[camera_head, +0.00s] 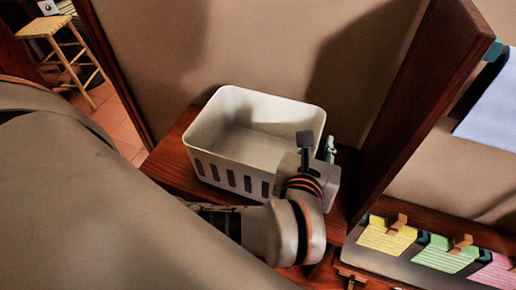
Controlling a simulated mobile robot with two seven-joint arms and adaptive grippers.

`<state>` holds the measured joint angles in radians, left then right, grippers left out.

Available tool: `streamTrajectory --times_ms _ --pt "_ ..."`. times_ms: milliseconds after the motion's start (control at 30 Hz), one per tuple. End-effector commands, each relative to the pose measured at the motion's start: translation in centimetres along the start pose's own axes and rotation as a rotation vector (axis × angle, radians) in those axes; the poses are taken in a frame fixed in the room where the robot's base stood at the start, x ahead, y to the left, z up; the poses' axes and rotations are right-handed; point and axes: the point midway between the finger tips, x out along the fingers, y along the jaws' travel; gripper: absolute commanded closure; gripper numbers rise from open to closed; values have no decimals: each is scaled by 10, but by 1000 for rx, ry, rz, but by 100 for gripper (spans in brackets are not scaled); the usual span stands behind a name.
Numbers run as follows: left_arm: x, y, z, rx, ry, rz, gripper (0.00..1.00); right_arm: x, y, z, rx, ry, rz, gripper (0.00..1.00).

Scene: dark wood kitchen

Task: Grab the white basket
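The white basket (204,157) stands on a dark red wood surface against the wall in the head view. It is an open-topped rectangular bin with a row of slots along its front side, and it looks empty. My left gripper (316,147) is at the basket's right front corner and hides part of that corner. A dark finger overlaps the basket's right wall in the picture. I cannot tell whether the fingers straddle the rim or touch it, nor whether they are closed. My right gripper is out of view.
A dark wood upright panel (420,100) stands just right of the basket. Beyond it, yellow, green and pink striped papers (389,237) hang from wooden clips. A wooden stool (65,50) stands on the tiled floor at the upper left. My arm covers the lower left.

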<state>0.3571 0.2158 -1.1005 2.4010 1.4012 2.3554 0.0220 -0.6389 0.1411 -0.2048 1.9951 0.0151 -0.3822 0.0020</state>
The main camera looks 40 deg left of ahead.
Motion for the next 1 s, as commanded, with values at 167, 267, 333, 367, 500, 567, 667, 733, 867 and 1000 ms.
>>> streamTrajectory --times_ms 167,267,333,367,500,567,667,733,867,1000 --pt "3 0 0 0 1 1 77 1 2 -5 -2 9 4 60" --pt "2 0 0 0 1 1 77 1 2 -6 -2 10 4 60" --pt "2 0 0 -1 1 0 96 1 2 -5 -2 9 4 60" --pt "2 0 0 -1 1 0 100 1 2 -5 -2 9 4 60" --pt "2 0 0 -1 1 0 100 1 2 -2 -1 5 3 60" --pt "2 0 1 0 -3 1 100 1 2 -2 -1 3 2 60" --pt "2 0 1 -2 -2 0 100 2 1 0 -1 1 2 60" --pt "2 0 1 -2 -2 0 100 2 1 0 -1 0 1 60" --pt "1 0 3 -4 -1 0 100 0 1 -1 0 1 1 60" --pt "-2 -2 11 -5 -4 0 100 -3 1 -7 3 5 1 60"
